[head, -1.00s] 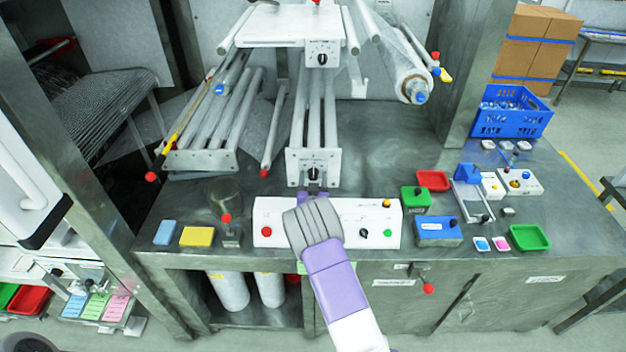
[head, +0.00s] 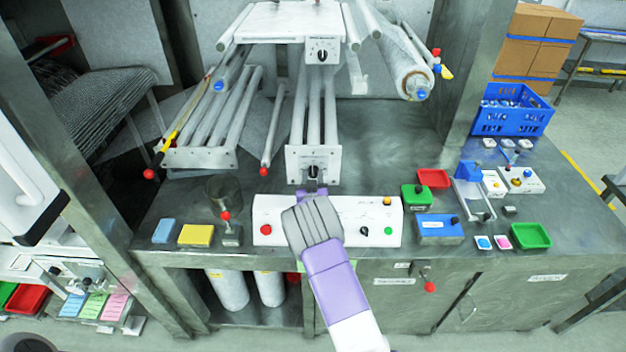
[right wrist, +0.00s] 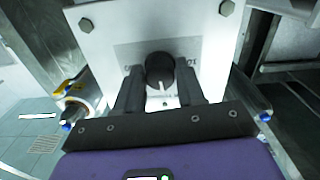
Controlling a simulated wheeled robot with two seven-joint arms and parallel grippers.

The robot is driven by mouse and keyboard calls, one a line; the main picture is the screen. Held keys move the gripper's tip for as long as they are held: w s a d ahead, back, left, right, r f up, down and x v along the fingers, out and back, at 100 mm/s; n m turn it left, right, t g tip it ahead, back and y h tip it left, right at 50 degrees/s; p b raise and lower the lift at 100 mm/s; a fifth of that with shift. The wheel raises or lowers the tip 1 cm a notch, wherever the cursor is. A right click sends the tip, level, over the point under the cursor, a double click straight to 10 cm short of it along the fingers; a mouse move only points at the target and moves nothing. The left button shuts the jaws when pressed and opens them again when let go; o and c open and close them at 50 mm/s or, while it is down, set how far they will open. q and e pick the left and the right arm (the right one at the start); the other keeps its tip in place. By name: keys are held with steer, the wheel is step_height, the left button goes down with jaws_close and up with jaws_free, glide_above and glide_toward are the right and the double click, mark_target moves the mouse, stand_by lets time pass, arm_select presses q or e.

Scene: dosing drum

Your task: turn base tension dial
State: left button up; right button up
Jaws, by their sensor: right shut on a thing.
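The base tension dial (head: 313,171) is a black knob on the lower white plate (head: 328,158) at the foot of the roller frame. In the right wrist view the dial (right wrist: 160,70) shows a white pointer mark, with a printed scale around it on the white plate (right wrist: 110,35). My right gripper (right wrist: 160,85) has one black finger on each side of the dial and is shut on it. In the head view my right gripper (head: 313,190) reaches up to the plate from below, its fingertips mostly hidden by the wrist.
A white control box (head: 270,215) with buttons stands under my right arm. An upper plate carries another black dial (head: 322,56). A blue crate (head: 511,110), a blue box (head: 439,229) and a green tray (head: 530,236) stand to the right. Blue and yellow pads (head: 197,235) lie left.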

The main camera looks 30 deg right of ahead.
steer(key=n+b, duration=0.2)
steer(key=n, duration=0.2)
steer(key=shift+f+b, duration=0.1)
steer(key=shift+b, duration=0.3)
steer(key=shift+n+b, duration=0.7)
steer(key=shift+n, duration=1.2)
steer(key=o, duration=1)
steer(key=shift+o, duration=0.2)
steer(key=v, duration=0.7)
steer(key=shift+s+a, duration=0.2)
steer(key=shift+s, duration=0.05)
